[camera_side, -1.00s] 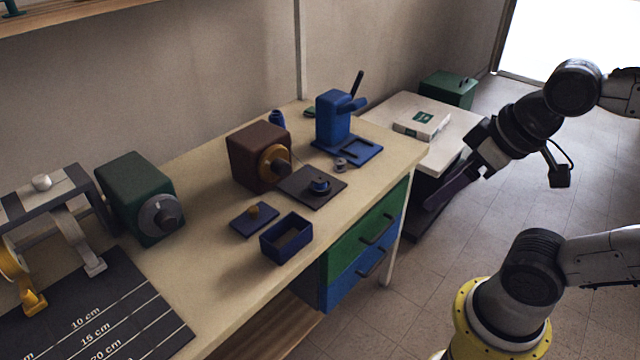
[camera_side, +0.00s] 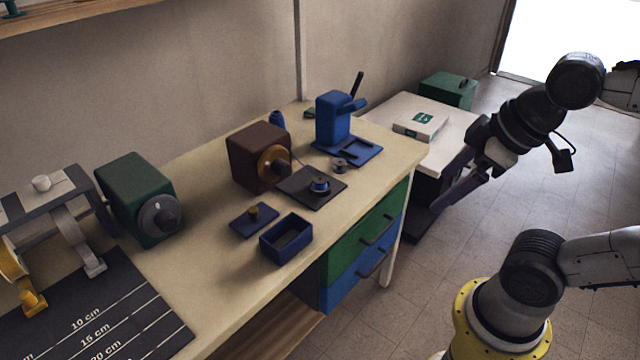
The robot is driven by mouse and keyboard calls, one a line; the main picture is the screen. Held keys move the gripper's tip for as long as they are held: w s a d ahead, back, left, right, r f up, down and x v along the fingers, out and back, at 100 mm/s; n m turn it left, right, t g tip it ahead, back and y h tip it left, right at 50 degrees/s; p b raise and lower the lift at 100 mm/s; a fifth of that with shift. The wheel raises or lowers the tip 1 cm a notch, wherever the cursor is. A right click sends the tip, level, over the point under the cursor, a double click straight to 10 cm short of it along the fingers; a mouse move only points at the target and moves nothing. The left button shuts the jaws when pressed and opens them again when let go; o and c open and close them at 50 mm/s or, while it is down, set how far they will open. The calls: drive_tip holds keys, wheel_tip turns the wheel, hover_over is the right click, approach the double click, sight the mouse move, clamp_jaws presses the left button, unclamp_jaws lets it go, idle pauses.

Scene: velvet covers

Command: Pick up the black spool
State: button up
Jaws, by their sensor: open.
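A small dark grey-black spool (camera_side: 339,166) stands on the bench between the blue press and the dark square mat. A second spool, with blue on it (camera_side: 320,186), sits on the mat; which of the two is meant by black is hard to tell at this size. My gripper (camera_side: 441,191) is at the right, beyond the bench edge and well away from both spools. Its two long dark fingers point down and left, spread apart with nothing between them.
The dark mat (camera_side: 297,196) lies before a brown winder box (camera_side: 252,150). The blue press (camera_side: 333,120) stands behind the spools. An open blue box (camera_side: 273,250) and its lid (camera_side: 243,222) are nearer. A low white table (camera_side: 460,125) stands beyond the bench.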

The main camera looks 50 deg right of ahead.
drive_tip(key=w+r+n, duration=0.7)
drive_tip(key=n+g+y, duration=0.1)
drive_tip(key=n+g, duration=0.5)
drive_tip(key=n, duration=0.2)
hover_over(320, 179)
drive_tip(key=f, duration=2.5)
drive_tip(key=shift+s+d+f, duration=0.25)
drive_tip(key=shift+s+d, duration=0.1)
drive_tip(key=shift+s, duration=0.05)
drive_tip(key=shift+w+a+f, duration=0.1)
drive_tip(key=shift+w+f, duration=0.05)
drive_tip(key=shift+f, duration=0.8)
drive_tip(key=shift+w+a+f, duration=0.1)
drive_tip(key=shift+f, duration=0.85)
drive_tip(key=shift+w+a+f, duration=0.1)
drive_tip(key=shift+w+f, duration=0.05)
drive_tip(key=shift+f, duration=0.8)
drive_tip(key=shift+c, duration=0.3)
